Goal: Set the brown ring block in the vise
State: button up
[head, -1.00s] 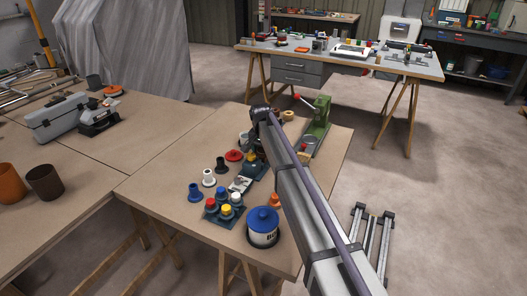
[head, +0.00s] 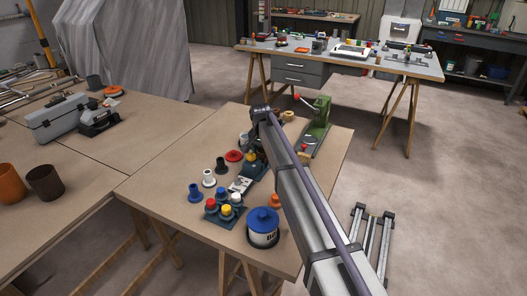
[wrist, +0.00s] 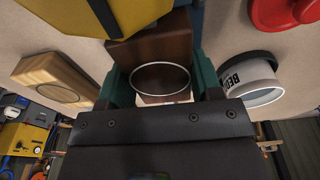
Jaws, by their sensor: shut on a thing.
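The brown ring block (wrist: 180,48) is in the middle of the wrist view, with a pale-rimmed round opening facing the camera. My gripper (wrist: 162,82) is shut on it, with a teal side piece at its left and right. In the head view my gripper (head: 257,140) is over the near table, mostly hidden by my arm. A teal fixture (head: 262,168) with a yellow part lies just in front of it; I cannot tell whether this is the vise. In the wrist view a large yellow part (wrist: 95,15) is close to the block. The block's underside is hidden.
A white mug (wrist: 250,75), a red disc (wrist: 285,12) and a pale wooden ring block (wrist: 55,80) are around my gripper. A green press (head: 318,115) stands to the right. A tray of coloured knobs (head: 223,210) and a blue-lidded can (head: 263,230) stand nearer.

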aim_at(262, 152)
jog(key=shift+f+b, duration=0.6)
jog(key=shift+f, duration=0.05)
jog(key=o, duration=0.7)
jog(key=r+p, duration=0.3)
jog(key=s+r+p, duration=0.1)
jog(key=r+p, duration=0.7)
jog(key=shift+s+a+r, duration=0.15)
jog(key=shift+a, duration=0.05)
jog(key=shift+s+d+n+g+y, duration=0.2)
jog(key=shift+s+d+n, duration=0.5)
jog(key=shift+s+d, duration=4.65)
jog(key=shift+s+d+n+g, duration=0.25)
jog(key=shift+s+d+n, duration=0.45)
jog(key=shift+s+d, duration=4.65)
jog(key=shift+s+d+n+g+y, duration=0.2)
jog(key=shift+s+d+n, duration=1.1)
jog(key=shift+s, duration=7.4)
